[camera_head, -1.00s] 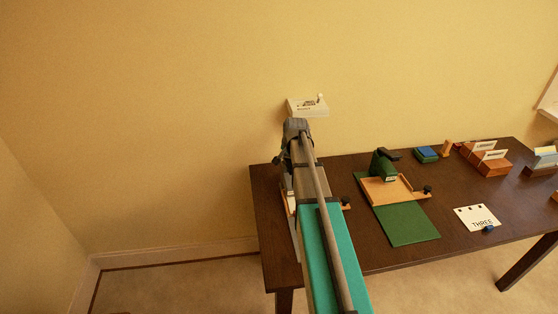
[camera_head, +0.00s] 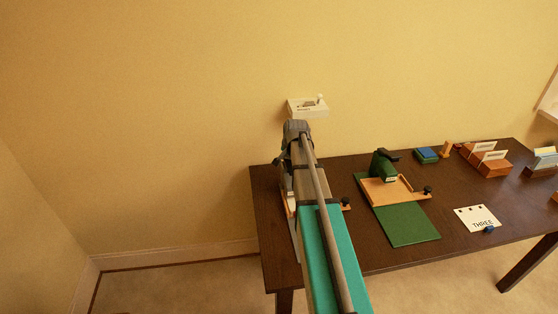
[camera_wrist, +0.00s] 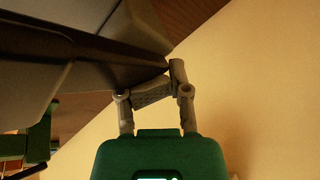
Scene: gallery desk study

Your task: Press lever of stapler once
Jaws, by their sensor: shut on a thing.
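My gripper (camera_head: 297,128) is at the end of my arm, above the back left part of the desk. In the wrist view its grey fingers (camera_wrist: 172,75) are shut, with their tips against a long dark grey part (camera_wrist: 110,55), which fills the upper left. This may be the stapler's lever; I cannot tell for sure. A green device with a black handle (camera_head: 383,165) stands to the right, apart from my gripper.
The dark desk (camera_head: 350,240) has a green mat (camera_head: 408,224) in front of the green device. A card (camera_head: 477,218), a blue and green pad (camera_head: 426,155) and wooden card holders (camera_head: 487,160) are farther right. A white box (camera_head: 308,107) is on the wall behind.

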